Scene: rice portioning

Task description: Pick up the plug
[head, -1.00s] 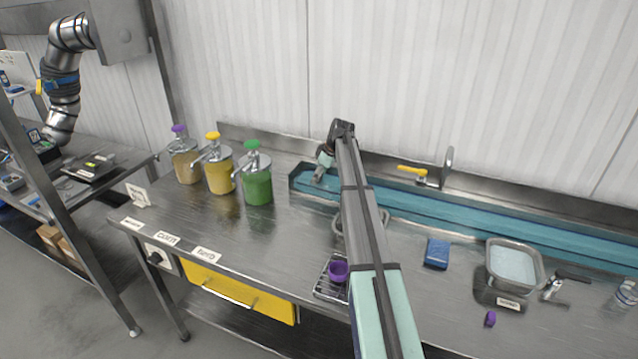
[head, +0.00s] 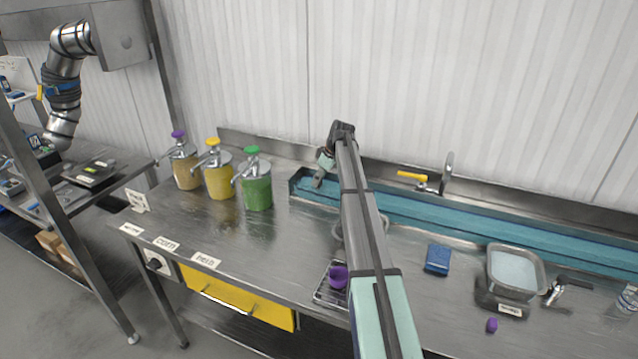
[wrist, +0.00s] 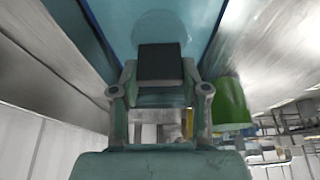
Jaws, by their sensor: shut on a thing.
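My gripper (head: 318,182) reaches down into the left end of the blue-lined trough (head: 440,215) along the back of the steel counter. In the wrist view my gripper (wrist: 160,75) is shut on a dark, square-faced piece, which I take to be the plug (wrist: 160,62). A pale teal round shape lies just beyond it against the blue trough floor; I cannot tell whether it is the plug's disc or the drain. In the head view the plug is hidden by my gripper and the trough wall.
Pump dispensers with purple, yellow and green (head: 252,185) tops stand left of the trough. A yellow-handled tap (head: 412,176) is behind it. A blue sponge (head: 438,259), a steel container (head: 516,270) and a purple cup (head: 338,277) on a rack are in front. The counter's left front is mostly clear.

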